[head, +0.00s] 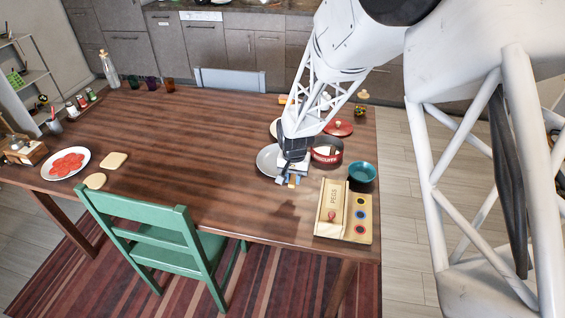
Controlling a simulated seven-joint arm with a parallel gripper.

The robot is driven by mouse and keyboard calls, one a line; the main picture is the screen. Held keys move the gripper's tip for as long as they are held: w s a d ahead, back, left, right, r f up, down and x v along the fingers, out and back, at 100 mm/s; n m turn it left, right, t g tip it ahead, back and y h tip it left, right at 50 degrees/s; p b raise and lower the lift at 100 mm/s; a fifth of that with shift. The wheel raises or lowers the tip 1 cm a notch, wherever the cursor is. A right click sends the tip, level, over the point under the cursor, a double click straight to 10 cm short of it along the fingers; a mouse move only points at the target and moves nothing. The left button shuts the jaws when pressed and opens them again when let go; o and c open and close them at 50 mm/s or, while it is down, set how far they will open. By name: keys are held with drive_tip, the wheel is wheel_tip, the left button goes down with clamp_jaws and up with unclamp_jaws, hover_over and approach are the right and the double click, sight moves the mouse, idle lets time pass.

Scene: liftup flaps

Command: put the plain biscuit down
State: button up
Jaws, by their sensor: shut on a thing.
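My gripper (288,183) is above the right part of the table, by the front right edge of a grey plate (266,165). It is shut on a small tan piece (292,184), apparently the plain biscuit, mostly hidden by the fingers. The piece seems to be held above the table, with a dark shadow on the wood below. A red round tin (334,157) with a pale label stands just right of my gripper. A red lid (339,128) lies behind the tin.
A teal bowl (362,173) and a wooden box marked PEGS (332,208) stand to the right. A plate of red slices (55,171) is far left. A green chair (150,225) stands at the front edge. The table's middle (190,145) is clear.

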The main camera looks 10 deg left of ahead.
idle(0.4)
drive_tip(key=w+a, duration=0.2)
drive_tip(key=w, duration=0.2)
drive_tip(key=w+a+f, duration=0.1)
drive_tip(key=w+a, duration=0.1)
drive_tip(key=w, duration=0.3)
drive_tip(key=w+a, duration=0.2)
drive_tip(key=w, duration=0.3)
drive_tip(key=shift+w+a+f, duration=0.25)
drive_tip(key=shift+a, duration=0.15)
drive_tip(key=shift+f, duration=1.75)
drive_tip(key=shift+f, duration=0.1)
drive_tip(key=o, duration=0.9)
wheel_tip(320, 180, up, 12)
drive_tip(key=shift+d+r, duration=0.1)
drive_tip(key=shift+r, duration=0.1)
